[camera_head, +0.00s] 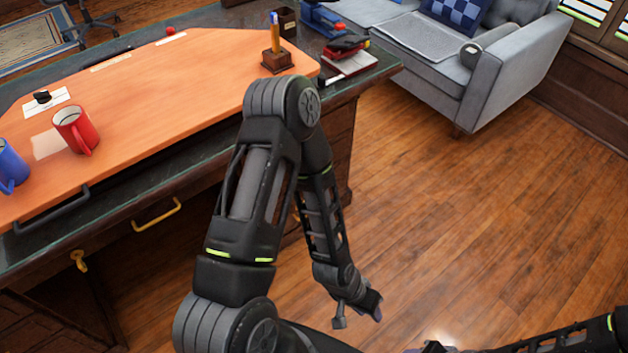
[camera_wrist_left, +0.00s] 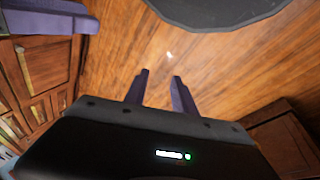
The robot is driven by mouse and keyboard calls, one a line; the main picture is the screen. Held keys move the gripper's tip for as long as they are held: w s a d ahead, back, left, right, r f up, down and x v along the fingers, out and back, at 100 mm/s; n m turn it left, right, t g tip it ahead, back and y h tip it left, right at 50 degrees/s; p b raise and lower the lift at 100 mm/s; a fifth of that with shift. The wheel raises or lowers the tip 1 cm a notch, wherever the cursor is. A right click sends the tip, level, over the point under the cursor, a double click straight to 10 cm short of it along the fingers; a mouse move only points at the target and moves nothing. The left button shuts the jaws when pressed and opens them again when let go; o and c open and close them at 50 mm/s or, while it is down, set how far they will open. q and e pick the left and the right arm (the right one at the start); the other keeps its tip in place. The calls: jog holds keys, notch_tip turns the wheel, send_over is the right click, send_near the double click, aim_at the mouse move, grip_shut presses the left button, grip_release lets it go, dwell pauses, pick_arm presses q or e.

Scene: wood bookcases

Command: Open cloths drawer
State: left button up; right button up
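The wooden desk (camera_head: 330,128) has dark drawer fronts along its near side. A yellow handle (camera_head: 157,215) is on its front, with a second yellow pull (camera_head: 79,261) lower left. I cannot tell which drawer holds cloths; no cloths show. My left arm covers part of the front. My left gripper (camera_head: 357,311) hangs over the floor, right of the desk and apart from it. In the left wrist view its two purple fingers (camera_wrist_left: 162,87) are apart with nothing between them. My right arm enters at bottom right; its gripper's fingers are not clear.
On the orange desk top (camera_head: 170,110) stand a red mug (camera_head: 75,130), a blue mug (camera_head: 11,165) and a pen stand (camera_head: 276,58). A grey sofa (camera_head: 485,70) is at back right. Wooden floor (camera_head: 480,210) is clear between. Wooden cabinet fronts (camera_wrist_left: 35,95) show in the left wrist view.

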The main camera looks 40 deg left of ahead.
pick_arm(q)
jog(key=w+a+f+m+t+y+b, duration=0.1)
jog(key=w+a+f+t+b, duration=0.1)
jog(key=w+a+f+b, duration=0.4)
jog(key=w+a+f+m+t+b, duration=0.1)
jog(key=w+a+m+t+b, duration=0.2)
jog(key=w, duration=0.5)
jog(key=w+a+f+t+y+b, duration=0.1)
jog(key=w+a+f+t+b, duration=0.1)
jog(key=w+a+f+b, duration=0.35)
jog(key=w+a+r+m+t+y+b, duration=0.1)
jog(key=w+a+m+t+b, duration=0.1)
jog(key=a, duration=0.6)
jog(key=w+a+r+m+t+y+b, duration=0.1)
jog(key=w+a+m+t+b, duration=0.1)
jog(key=a, duration=0.7)
jog(key=w+a+r+m+t+y+b, duration=0.1)
jog(key=w+a+m+t+b, duration=0.1)
jog(key=a, duration=0.6)
jog(key=w+m+b, duration=0.1)
jog(key=m+b, duration=0.1)
jog(key=b, duration=0.1)
jog(key=shift+a+r+t+b, duration=0.15)
jog(key=shift+a+t+b, duration=0.05)
jog(key=shift+t+b, duration=0.15)
